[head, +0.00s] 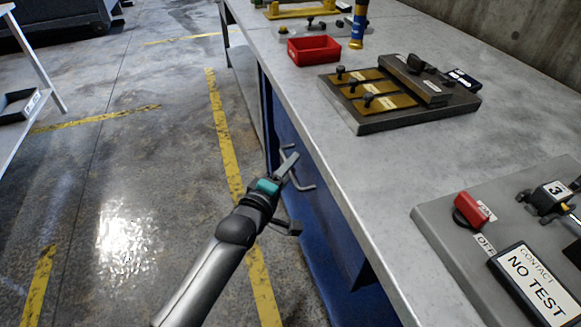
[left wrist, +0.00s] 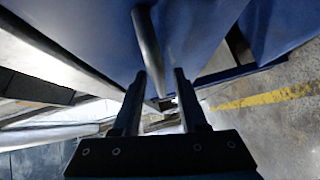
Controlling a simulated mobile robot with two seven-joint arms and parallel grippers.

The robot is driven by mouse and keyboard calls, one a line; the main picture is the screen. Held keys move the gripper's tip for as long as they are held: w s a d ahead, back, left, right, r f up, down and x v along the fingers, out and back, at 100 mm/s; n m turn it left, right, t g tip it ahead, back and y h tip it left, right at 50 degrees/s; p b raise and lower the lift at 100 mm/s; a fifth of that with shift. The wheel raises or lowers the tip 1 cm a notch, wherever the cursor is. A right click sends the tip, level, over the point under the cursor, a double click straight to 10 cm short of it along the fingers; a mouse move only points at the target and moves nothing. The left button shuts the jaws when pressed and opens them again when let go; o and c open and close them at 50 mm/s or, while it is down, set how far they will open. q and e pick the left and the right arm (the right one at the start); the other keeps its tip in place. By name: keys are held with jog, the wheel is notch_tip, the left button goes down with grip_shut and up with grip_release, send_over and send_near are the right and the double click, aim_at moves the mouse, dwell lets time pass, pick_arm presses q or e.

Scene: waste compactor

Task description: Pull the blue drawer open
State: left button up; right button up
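The blue drawer front (head: 316,205) is under the near edge of the grey workbench, seen at a steep angle and looking flush with it. A grey bar handle (head: 305,186) sticks out from it; part is hidden by my gripper. My left gripper (head: 291,168) is beside the handle in the head view. In the left wrist view the handle (left wrist: 147,42) runs down from the blue front (left wrist: 90,35) toward the gap between my fingers (left wrist: 160,78). The fingers stand apart, one on each side of its lower end; I cannot tell whether they touch it. My right gripper is out of view.
The workbench top (head: 390,165) overhangs the drawer. On it are a red tray (head: 314,50), a dark fixture plate (head: 365,125) and a grey control panel (head: 450,235). The concrete floor (head: 150,190) left of the bench is clear, with yellow lines.

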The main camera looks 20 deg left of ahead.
pick_arm(q)
grip_shut()
dwell(1.2)
